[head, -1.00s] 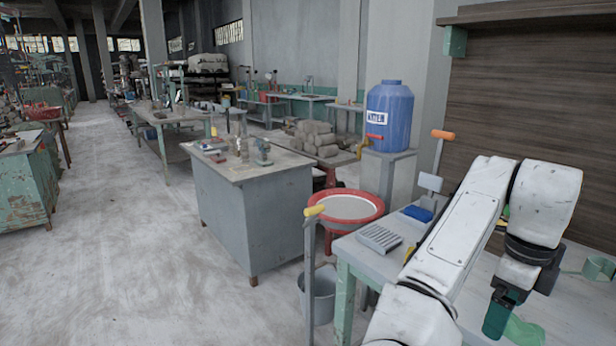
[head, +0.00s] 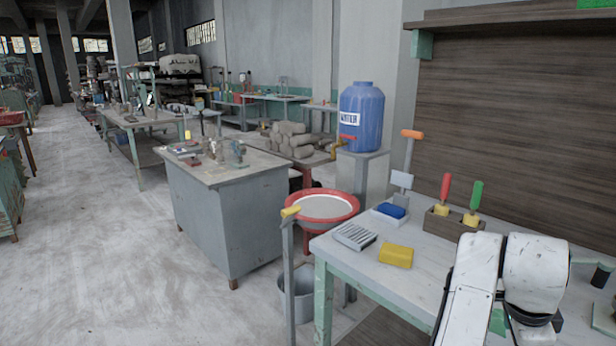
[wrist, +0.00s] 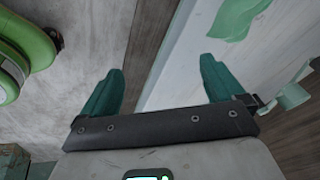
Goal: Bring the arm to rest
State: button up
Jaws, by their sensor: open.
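My gripper shows in the wrist view (wrist: 160,78). Its two teal fingers are spread wide, with nothing between them. It points down over the edge of a pale worktable (wrist: 185,55), with a dark wooden board and grey floor below and to the left. In the head view my white arm is folded at the lower right, above the near part of the same worktable (head: 415,285). My gripper cannot be made out there; the arm and picture edge hide that area.
On the worktable are a yellow block (head: 396,257), a grey ribbed tray (head: 354,237), a blue block (head: 391,211) and a holder with red (head: 445,187) and green (head: 476,195) handles. A yellow-topped post (head: 289,255) and red basin (head: 352,213) stand left. Open floor (head: 90,240) lies further left.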

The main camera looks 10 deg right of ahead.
jog(key=s+a+f+n+t+p, duration=0.1)
jog(key=s+a+f+n+p, duration=0.15)
jog(key=s+f+n, duration=1.05)
jog(key=s+a+f+n+y, duration=0.1)
jog(key=s+a+f+n, duration=0.2)
jog(key=s+a+n, duration=0.2)
jog(key=s+a+f+n+y, duration=0.2)
jog(key=s+a+f+n, duration=0.1)
jog(key=s+a, duration=0.4)
jog(key=shift+a+f+n+g+y, duration=0.35)
jog(key=shift+a+n, duration=0.2)
jog(key=shift+n, duration=0.35)
